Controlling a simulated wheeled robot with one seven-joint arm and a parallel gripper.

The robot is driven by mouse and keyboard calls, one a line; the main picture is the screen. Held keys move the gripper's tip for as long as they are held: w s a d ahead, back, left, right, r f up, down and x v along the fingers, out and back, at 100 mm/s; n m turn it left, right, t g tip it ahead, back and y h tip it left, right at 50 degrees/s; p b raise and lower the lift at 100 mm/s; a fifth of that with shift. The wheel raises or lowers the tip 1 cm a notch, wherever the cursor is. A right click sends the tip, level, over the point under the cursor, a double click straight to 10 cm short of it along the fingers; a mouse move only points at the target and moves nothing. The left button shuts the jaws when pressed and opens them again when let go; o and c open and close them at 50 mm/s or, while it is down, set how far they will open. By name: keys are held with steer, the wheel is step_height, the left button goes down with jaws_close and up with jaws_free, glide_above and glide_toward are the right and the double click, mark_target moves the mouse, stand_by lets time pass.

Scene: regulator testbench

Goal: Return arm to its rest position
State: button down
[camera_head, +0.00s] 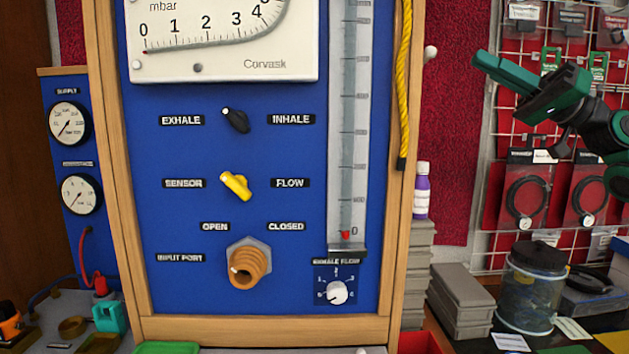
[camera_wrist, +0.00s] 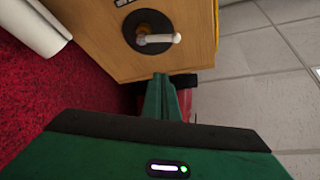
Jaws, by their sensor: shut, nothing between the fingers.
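My gripper (camera_head: 481,58) is at the upper right of the head view, green and black, with its fingers pointing left toward the testbench. Its green fingers are together and hold nothing. In the wrist view the shut fingers (camera_wrist: 161,97) point at the wooden side of the testbench, near a black round fitting with a white-tipped lever (camera_wrist: 160,39). In the head view the gripper is apart from the blue panel (camera_head: 290,150), in front of the hanging goods at the right.
The panel carries a black switch (camera_head: 236,120), a yellow switch (camera_head: 236,185), an orange port (camera_head: 248,265) and a white knob (camera_head: 337,292). A purple bottle (camera_head: 421,192) on grey boxes and a glass jar (camera_head: 531,290) stand at the right, below my arm.

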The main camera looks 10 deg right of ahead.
steer(key=s+a+f+m+t+h, duration=0.1)
steer(key=s+a+f+h, duration=0.3)
steer(key=s+a+h, duration=0.15)
steer(key=s+a+f+m+h, duration=0.1)
steer(key=a+f+m+h, duration=0.35)
steer(key=f, duration=0.95)
steer(key=s+d+f+m+g+h, duration=0.25)
steer(key=f+h, duration=0.25)
steer(key=f, duration=0.5)
steer(key=s+d+f+m+g+h, duration=0.1)
steer(key=s+f+g+h, duration=0.2)
steer(key=f, duration=0.7)
steer(key=s+d+f+m+g+h, duration=0.3)
steer(key=s+d+f+m+g, duration=0.1)
steer(key=s+f, duration=0.7)
step_height(320, 180, down, 3)
steer(key=shift+r+g, duration=0.1)
steer(key=shift+g, duration=0.65)
steer(key=shift+w, duration=0.1)
steer(key=shift+w+f, duration=0.3)
steer(key=shift+w, duration=0.4)
steer(key=shift+s+r, duration=0.1)
